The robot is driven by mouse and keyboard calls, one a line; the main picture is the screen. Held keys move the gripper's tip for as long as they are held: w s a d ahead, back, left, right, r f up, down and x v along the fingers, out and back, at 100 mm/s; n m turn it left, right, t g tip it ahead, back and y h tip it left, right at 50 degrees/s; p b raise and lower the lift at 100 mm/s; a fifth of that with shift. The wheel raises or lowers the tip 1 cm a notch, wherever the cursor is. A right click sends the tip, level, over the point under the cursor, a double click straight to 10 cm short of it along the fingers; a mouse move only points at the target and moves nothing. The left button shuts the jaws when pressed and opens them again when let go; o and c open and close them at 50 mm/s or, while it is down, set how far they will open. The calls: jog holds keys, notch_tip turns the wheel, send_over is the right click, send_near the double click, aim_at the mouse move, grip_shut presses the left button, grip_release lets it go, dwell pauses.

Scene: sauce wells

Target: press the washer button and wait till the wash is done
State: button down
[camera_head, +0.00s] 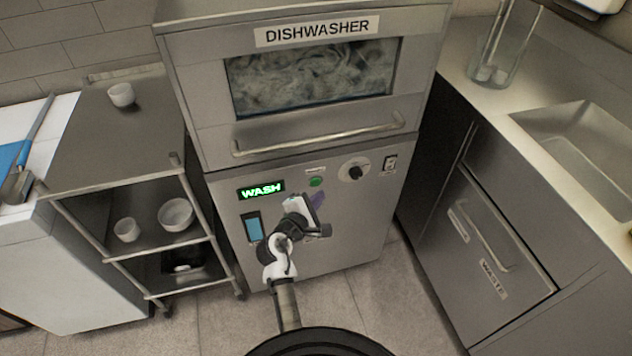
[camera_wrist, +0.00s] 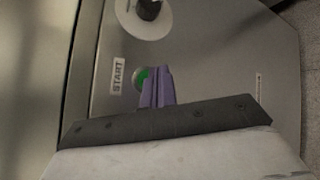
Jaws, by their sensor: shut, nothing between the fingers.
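The dishwasher (camera_head: 300,145) stands in the middle of the head view, its front door shut. Its window (camera_head: 312,76) shows swirling grey-white water or foam. My gripper (camera_head: 318,199) is shut and empty, just below the button in the head view. In the wrist view its purple fingertips (camera_wrist: 157,88) overlap the button's edge; I cannot tell whether they touch it.
A dial (camera_head: 354,169) and a switch (camera_head: 390,162) are right of the button. A metal rack (camera_head: 112,160) with white bowls stands at left. A counter with a sink (camera_head: 580,140) and a WASTE drawer (camera_head: 490,245) are at right. Floor between is clear.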

jog(key=s, duration=0.1)
jog(key=s+d+p, duration=0.1)
jog(key=s, duration=0.1)
jog(key=shift+s+d, duration=0.1)
jog(key=shift+s, duration=0.15)
dwell(0.8)
